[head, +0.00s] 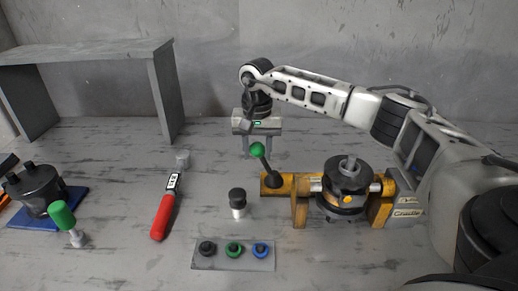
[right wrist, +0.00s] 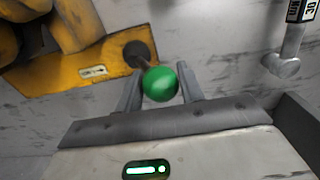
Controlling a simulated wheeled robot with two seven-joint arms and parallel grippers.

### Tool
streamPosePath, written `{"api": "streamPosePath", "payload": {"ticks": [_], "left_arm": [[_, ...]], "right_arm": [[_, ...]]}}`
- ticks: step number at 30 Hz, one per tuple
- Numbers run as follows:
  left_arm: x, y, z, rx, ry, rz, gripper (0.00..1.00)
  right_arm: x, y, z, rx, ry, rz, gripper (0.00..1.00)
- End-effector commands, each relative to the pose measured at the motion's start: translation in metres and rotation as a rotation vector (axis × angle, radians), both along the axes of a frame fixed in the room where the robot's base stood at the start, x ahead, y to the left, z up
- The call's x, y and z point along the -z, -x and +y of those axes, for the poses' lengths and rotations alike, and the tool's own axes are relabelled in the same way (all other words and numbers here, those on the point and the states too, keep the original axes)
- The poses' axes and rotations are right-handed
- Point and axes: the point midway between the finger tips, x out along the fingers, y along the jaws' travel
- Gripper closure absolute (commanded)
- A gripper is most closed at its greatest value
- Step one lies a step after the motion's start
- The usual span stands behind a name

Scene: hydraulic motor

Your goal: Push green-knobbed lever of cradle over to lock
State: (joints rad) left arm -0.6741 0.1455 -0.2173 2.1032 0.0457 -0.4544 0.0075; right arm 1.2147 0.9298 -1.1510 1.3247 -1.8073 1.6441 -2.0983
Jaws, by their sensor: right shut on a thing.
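The yellow cradle (head: 300,212) stands on the right side of the table, and part of it shows in the right wrist view (right wrist: 75,70). Its lever (head: 266,168) has a green knob (head: 257,150) and rises from a dark pivot, tilted up and to the left. A dark round motor part (head: 347,180) sits in the cradle. My right gripper (head: 249,148) reaches over from the right and points down at the knob. In the right wrist view its two fingers stand on both sides of the green knob (right wrist: 160,84), shut on it. My left gripper is not in view.
A tray (head: 230,262) with black, green and blue rings lies in front. A black-topped pin (head: 238,201) stands left of the cradle. A red-handled tool (head: 165,212), a green-handled tool (head: 62,215) and a grey bench (head: 90,50) are farther left.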

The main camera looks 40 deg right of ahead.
Motion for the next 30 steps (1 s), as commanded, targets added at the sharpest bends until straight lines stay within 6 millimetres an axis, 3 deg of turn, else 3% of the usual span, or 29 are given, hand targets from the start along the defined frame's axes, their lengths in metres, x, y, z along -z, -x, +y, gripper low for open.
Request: {"api": "streamPosePath", "payload": {"ticks": [30], "left_arm": [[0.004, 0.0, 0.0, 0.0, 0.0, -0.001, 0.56]], "right_arm": [[0.012, -0.008, 0.015, -0.009, -0.007, 0.003, 0.72]]}}
